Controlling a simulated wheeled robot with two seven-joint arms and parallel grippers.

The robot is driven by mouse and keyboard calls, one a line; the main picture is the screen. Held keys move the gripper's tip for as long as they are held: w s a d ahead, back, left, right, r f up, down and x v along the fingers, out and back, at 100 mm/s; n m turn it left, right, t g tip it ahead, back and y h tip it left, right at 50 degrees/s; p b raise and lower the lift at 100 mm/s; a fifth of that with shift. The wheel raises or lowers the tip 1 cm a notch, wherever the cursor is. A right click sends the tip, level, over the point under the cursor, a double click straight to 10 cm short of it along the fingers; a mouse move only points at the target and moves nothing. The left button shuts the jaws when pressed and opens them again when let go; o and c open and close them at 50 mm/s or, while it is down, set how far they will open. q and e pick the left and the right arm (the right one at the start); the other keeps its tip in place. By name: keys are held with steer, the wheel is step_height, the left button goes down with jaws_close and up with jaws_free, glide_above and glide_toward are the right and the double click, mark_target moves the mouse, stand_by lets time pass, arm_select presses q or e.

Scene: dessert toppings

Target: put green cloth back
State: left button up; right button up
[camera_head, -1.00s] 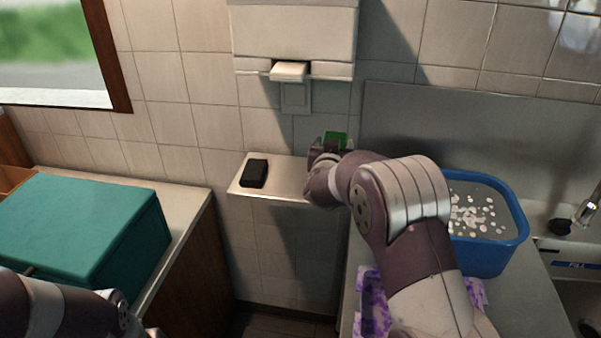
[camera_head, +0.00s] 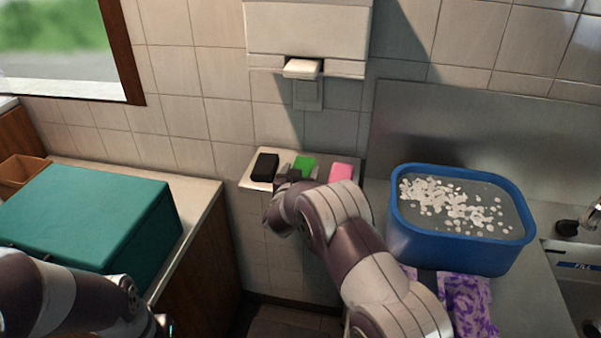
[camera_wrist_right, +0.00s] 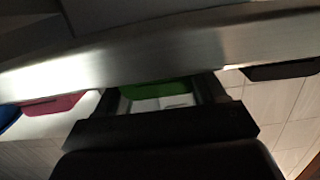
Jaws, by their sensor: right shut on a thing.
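The green cloth (camera_head: 305,163) is a small bright green block-like piece at the middle of the small wall shelf (camera_head: 252,184). My right gripper (camera_head: 297,172) is shut on it; in the right wrist view the green cloth (camera_wrist_right: 157,90) shows between the two fingers (camera_wrist_right: 168,98). Whether the cloth touches the shelf I cannot tell. A black piece (camera_head: 265,167) lies on the shelf to its left and a pink piece (camera_head: 341,172) to its right. My left arm shows at the lower left, but its gripper is out of view.
A white dispenser (camera_head: 308,35) hangs on the tiled wall above the shelf. A blue basin (camera_head: 450,256) with water and white bits stands right of it, with a purple patterned cloth (camera_head: 468,305) in front. A teal box (camera_head: 85,220) stands on the left counter.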

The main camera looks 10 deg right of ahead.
steer(key=shift+s+f, duration=0.1)
steer(key=shift+f, duration=0.05)
steer(key=o, duration=1.1)
steer(key=shift+r, duration=0.3)
steer(key=shift+s+a, duration=0.15)
steer(key=shift+s, duration=0.1)
steer(key=b+v, duration=0.1)
steer(key=v, duration=1)
steer(key=shift+s, duration=0.2)
steer(key=shift+f, duration=0.1)
